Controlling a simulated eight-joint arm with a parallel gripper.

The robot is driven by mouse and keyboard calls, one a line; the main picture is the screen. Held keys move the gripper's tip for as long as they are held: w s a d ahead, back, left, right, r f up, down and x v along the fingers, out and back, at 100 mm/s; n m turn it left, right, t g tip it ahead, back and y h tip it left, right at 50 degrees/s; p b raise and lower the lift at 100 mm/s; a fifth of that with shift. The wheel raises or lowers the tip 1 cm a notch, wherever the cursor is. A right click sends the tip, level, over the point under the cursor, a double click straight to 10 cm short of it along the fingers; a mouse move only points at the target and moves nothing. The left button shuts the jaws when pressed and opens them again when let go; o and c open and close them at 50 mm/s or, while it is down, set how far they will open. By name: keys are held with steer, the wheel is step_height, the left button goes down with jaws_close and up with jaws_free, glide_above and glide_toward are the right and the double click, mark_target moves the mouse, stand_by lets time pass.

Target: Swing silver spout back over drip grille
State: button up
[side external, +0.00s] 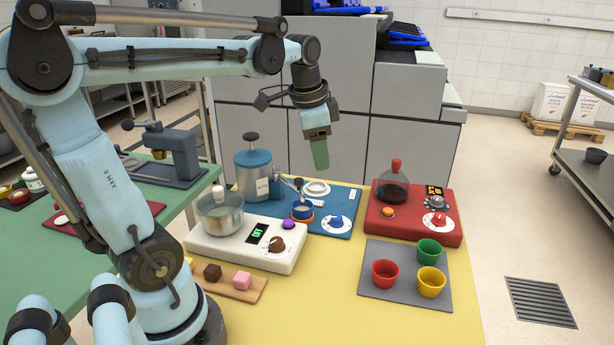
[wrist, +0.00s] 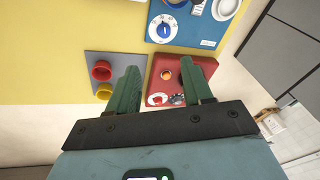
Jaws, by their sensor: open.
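The silver spout (side external: 290,181) juts from the right side of a blue canister (side external: 252,174) on a blue base (side external: 345,217). Its dark-tipped end is close to a blue cup (side external: 302,210) with an orange rim at its foot. A white oval dish (side external: 316,188) lies just behind; I cannot tell whether it is the drip grille. My gripper (side external: 320,160) has green fingers and hangs above and behind the base, apart from the spout. In the wrist view my gripper (wrist: 158,80) is open and empty, and the blue base (wrist: 205,28) is near the top.
A red base (side external: 442,231) with a glass flask (side external: 391,189) stands to the right. A grey mat (side external: 372,255) with red, yellow and green cups lies in front of it. Grey cabinets (side external: 240,130) stand behind.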

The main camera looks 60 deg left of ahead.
mark_target(299, 179)
steer(key=a+r+m+g+h, duration=0.1)
steer(key=a+r+m+g, duration=0.15)
steer(key=a, duration=0.75)
steer(key=shift+m, duration=0.25)
steer(key=f, duration=1.2)
steer(key=shift+w+d+f, duration=0.2)
steer(key=shift+d+f, duration=0.1)
steer(key=shift+f, duration=0.1)
jaws_close()
